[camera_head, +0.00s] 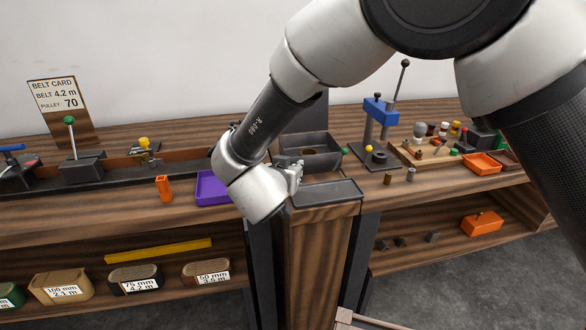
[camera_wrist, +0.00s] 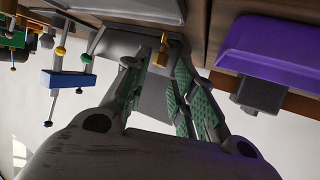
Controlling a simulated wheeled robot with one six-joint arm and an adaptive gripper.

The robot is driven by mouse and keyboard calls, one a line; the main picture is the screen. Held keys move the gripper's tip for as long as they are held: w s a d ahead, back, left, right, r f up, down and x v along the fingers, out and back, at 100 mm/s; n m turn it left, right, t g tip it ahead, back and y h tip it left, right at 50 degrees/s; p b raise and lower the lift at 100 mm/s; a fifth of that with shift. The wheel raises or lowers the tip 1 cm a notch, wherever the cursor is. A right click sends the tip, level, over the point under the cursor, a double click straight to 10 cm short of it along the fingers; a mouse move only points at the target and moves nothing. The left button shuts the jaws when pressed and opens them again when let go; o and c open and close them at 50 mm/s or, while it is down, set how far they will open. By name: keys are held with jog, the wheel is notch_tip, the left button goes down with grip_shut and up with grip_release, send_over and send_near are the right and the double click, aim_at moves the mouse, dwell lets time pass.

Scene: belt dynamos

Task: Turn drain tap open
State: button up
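A small brass-coloured piece, which looks like the drain tap's handle (camera_wrist: 163,46), shows between my fingertips in the wrist view, by the edge of a grey metal part. My gripper (camera_wrist: 160,62) has its green-padded fingers apart around it, and I cannot tell whether either touches it. In the head view my gripper (camera_head: 296,178) is beside the dark grey basin (camera_head: 322,143) and the left end of the shallow grey tray (camera_head: 330,193). The tap is hidden there behind my wrist and fingers.
A purple tray (camera_head: 208,190) lies just left of my wrist. A blue press (camera_head: 380,111) stands right of the basin, near a wooden rack with several small parts. An orange clip (camera_head: 163,188) stands farther left.

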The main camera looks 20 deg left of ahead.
jog(key=v, duration=0.8)
jog(key=shift+s, duration=0.35)
jog(key=shift+r, duration=0.1)
